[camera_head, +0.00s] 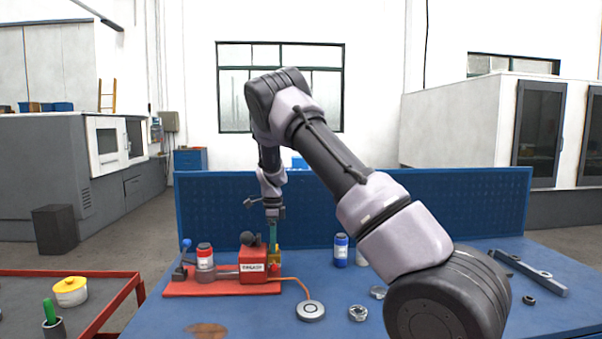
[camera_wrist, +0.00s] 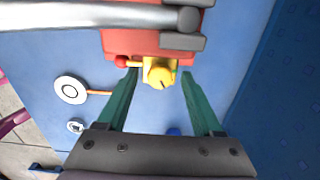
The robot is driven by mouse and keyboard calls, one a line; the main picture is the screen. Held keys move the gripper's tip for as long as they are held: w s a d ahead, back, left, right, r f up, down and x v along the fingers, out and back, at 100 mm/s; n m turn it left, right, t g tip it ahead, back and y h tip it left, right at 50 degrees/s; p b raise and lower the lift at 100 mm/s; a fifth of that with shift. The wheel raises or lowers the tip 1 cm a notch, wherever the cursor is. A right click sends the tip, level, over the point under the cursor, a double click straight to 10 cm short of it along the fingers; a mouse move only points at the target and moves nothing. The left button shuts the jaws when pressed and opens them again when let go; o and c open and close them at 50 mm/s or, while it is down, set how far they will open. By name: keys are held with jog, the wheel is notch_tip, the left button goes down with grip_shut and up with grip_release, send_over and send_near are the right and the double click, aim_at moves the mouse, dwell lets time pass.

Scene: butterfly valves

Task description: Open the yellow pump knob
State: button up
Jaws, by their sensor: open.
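The yellow pump knob (camera_wrist: 160,77) shows in the wrist view on the side of the red pump. It lies between the two green fingertips of my open gripper (camera_wrist: 158,73), with a gap on each side. In the head view my gripper (camera_head: 273,232) points down beside the red pump (camera_head: 252,262), at its right end. Some yellow (camera_head: 276,259) shows there below the fingers, but the knob itself is mostly hidden.
The pump stands on a red base on the blue table (camera_head: 240,318). An orange hose leads to a round disc (camera_head: 310,310). A blue panel (camera_head: 440,205) rises behind.

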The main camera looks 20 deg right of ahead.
notch_tip(320, 180, up, 12)
jog(key=s+d+r+n+t+y, duration=0.1)
jog(key=s+d+r+n, duration=0.2)
jog(key=s+r, duration=0.4)
jog(key=s+d+r+n+t+y, duration=0.1)
jog(key=s+r+n, duration=0.3)
jog(key=s+r, duration=0.4)
jog(key=shift+s+d+r+t+y, duration=0.3)
jog(key=shift+s+d+t+y, duration=0.15)
jog(key=shift+d, duration=0.45)
